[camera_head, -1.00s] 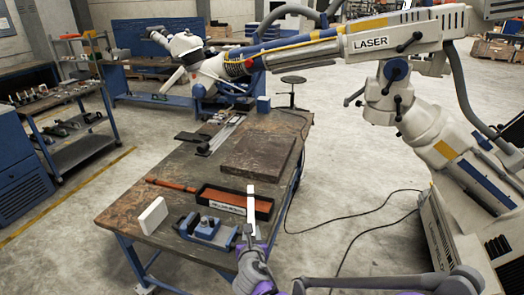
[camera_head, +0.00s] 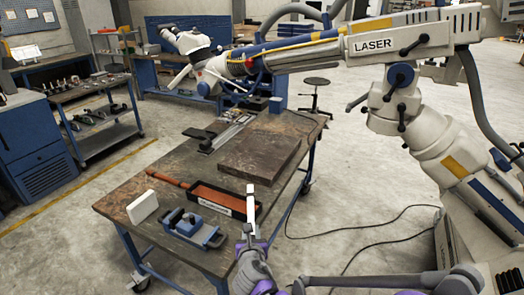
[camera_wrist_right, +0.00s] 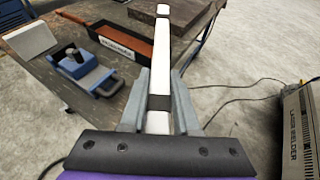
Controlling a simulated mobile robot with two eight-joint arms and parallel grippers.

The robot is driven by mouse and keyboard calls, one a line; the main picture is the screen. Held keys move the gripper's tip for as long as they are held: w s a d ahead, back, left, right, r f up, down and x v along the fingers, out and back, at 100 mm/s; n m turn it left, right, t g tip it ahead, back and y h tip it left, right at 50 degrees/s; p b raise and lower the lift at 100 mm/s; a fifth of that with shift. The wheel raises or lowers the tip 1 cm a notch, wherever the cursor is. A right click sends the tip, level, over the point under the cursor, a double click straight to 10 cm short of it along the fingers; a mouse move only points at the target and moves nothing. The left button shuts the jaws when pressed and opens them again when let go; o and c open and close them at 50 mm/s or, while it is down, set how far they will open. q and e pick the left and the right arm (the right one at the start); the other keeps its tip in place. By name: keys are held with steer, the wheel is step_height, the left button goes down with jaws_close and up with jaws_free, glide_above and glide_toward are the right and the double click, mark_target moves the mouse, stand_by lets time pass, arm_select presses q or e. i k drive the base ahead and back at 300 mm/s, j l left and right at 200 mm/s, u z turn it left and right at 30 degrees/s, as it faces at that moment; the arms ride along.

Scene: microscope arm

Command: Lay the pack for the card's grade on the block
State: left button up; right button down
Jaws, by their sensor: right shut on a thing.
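My right gripper (camera_head: 249,232) is shut on a slim white bar with a dark band (camera_head: 251,203). The bar points away from the fingers and also shows in the right wrist view (camera_wrist_right: 162,50). In the head view it overlaps the right end of a long dark tray (camera_head: 222,208) with an orange-brown inside and a white label. I cannot tell its height above the table. A thick dark brown block (camera_head: 262,155) lies flat on the table beyond the tray. A plain white slab (camera_head: 142,207) stands tilted at the left edge; no writing is legible on it. My left gripper is not in view.
A blue vise-like fixture (camera_head: 192,228) sits at the front of the worktable (camera_head: 165,170), left of my gripper. A reddish-brown handle (camera_head: 168,179) lies behind it. The white LASER arm (camera_head: 400,45) spans above the table's far side. Cables cross the floor at right.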

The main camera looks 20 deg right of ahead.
mark_target(250, 146)
steer(key=l+u, duration=0.25)
steer(key=l, duration=0.65)
steer(key=i+l+u, duration=0.15)
steer(key=l, duration=0.25)
steer(key=i+l+u, duration=0.1)
steer(key=l, duration=0.35)
steer(key=i+l+u, duration=0.15)
steer(key=l, duration=0.3)
steer(key=i+l+u, duration=0.15)
steer(key=l, duration=0.3)
steer(key=i+l+u, duration=0.15)
steer(key=l, duration=0.25)
steer(key=i+l+u, duration=0.2)
steer(key=i+l, duration=0.2)
steer(key=i, duration=0.25)
steer(key=i+l+u, duration=0.15)
steer(key=i, duration=0.35)
steer(key=l, duration=0.1)
